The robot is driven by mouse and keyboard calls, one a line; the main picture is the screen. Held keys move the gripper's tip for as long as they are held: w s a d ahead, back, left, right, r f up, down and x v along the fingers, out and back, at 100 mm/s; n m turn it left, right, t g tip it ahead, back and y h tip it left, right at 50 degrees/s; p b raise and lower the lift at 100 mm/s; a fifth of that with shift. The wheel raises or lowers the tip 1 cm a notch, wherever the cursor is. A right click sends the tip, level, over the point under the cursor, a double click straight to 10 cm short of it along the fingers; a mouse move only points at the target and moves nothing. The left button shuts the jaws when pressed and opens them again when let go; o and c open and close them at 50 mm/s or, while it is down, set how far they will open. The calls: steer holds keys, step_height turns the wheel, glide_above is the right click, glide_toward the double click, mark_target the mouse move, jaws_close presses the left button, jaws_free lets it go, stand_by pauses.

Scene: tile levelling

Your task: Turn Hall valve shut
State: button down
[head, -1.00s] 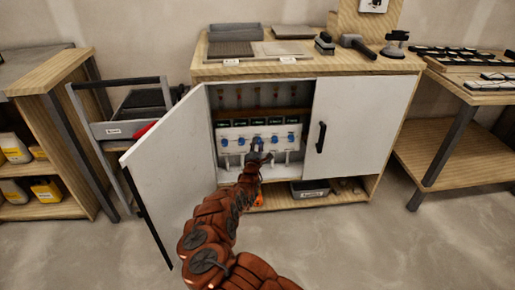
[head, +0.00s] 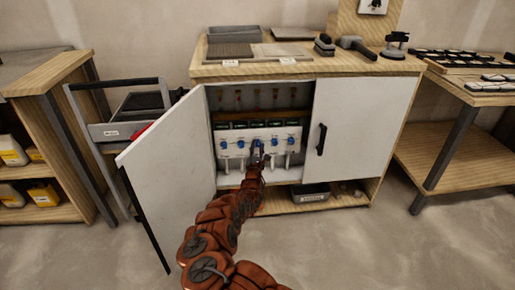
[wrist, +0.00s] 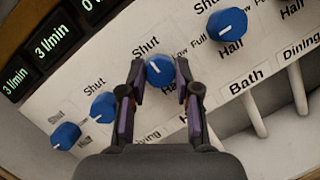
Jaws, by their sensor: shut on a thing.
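The blue knob (wrist: 160,70) between my fingers is the middle one of a row on a white manifold panel. My gripper (wrist: 160,78) is shut on this knob, one finger on each side. A short white mark shows on the knob's face, and "Shut" is printed above it. The room label below it is mostly hidden by my fingers; "Bath" (wrist: 246,82) is legible below the neighbouring knob to the right. In the head view my gripper (head: 258,151) reaches into the open cabinet at the middle knob.
Other blue knobs (wrist: 228,23) (wrist: 103,107) sit close on both sides. Green-lit flow displays (wrist: 52,41) line the panel above. The left cabinet door (head: 170,165) stands open beside my arm; the right door (head: 358,130) is closed. A bin (head: 310,193) sits on the low shelf.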

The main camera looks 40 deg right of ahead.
steer(key=c, duration=0.8)
jaws_free()
steer(key=shift+v, duration=6)
